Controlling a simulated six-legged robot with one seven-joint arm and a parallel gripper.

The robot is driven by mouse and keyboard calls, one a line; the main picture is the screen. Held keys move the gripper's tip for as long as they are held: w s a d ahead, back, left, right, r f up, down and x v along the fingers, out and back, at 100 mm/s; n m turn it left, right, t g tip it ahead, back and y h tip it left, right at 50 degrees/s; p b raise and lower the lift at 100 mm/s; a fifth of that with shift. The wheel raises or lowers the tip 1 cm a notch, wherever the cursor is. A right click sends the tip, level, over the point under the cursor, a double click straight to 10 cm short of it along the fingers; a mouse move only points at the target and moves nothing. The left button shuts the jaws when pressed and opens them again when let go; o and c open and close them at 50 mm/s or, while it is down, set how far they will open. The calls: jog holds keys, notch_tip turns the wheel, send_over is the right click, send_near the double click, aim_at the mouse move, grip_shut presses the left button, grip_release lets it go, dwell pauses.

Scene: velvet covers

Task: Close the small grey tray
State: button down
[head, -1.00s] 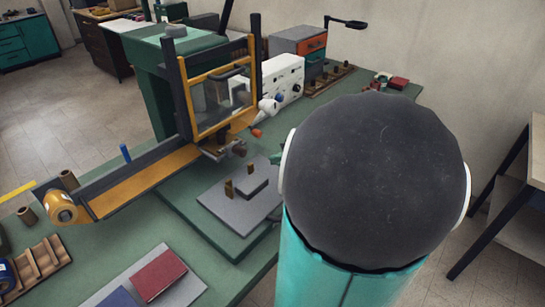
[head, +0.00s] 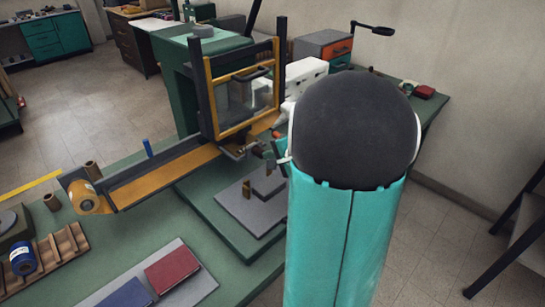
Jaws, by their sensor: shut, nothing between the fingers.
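A small grey tray (head: 234,154) sticks out low at the front of the yellow-framed machine (head: 241,90), near the right end of its orange bed. It is small in the picture, and how far it stands out is hard to judge. My gripper (head: 262,150) shows only in part, small and dark with teal, just right of the tray and left of my large teal arm. Its fingers are close to the tray front; I cannot tell whether they touch it. No object shows in it. My arm hides the area behind and right of it.
A green platform with a grey plate (head: 262,214) and small blocks lies below the tray. A red book (head: 171,270) and blue book lie at the front.

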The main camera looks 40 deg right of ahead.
aim_at(260, 149)
jog(key=shift+w, duration=0.1)
jog(key=w, duration=0.4)
jog(key=shift+w+a, duration=0.1)
jog(key=shift+w, duration=0.05)
